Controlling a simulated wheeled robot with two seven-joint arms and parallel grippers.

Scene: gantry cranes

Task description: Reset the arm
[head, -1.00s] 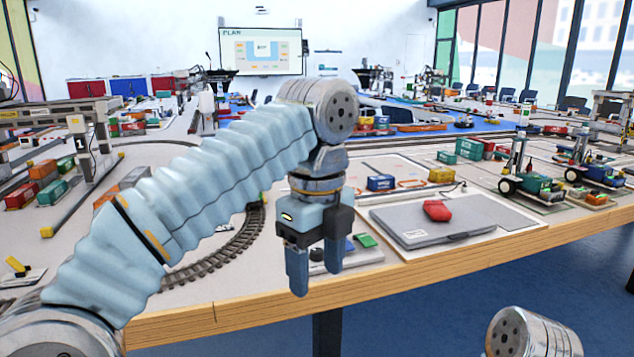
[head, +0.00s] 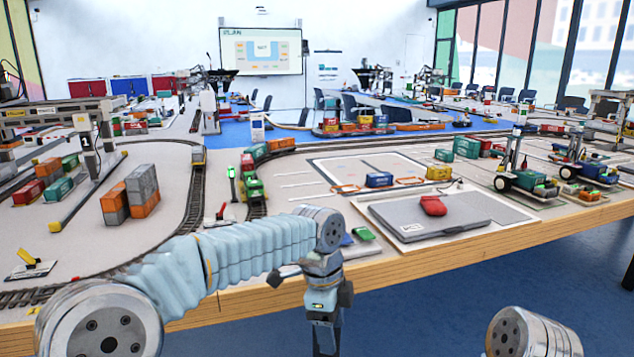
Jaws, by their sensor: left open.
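My left arm comes in from the lower left of the head view, sleeved in pale blue. Its gripper (head: 326,338) points down at the table's front edge, low in the picture. The gripper is open and I see nothing held in it. It is seen nearly edge-on, and its lower end is close to the bottom of the picture. Of my right arm only a grey metal joint shows at the bottom right; the right gripper is out of view.
The wooden table (head: 450,247) curves across the front. A grey laptop-like case (head: 440,215) with a red piece (head: 433,205) lies right of my left gripper. A green train (head: 251,185) stands on the track, with stacked containers (head: 142,188) further left. Blue floor (head: 430,310) is clear in front.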

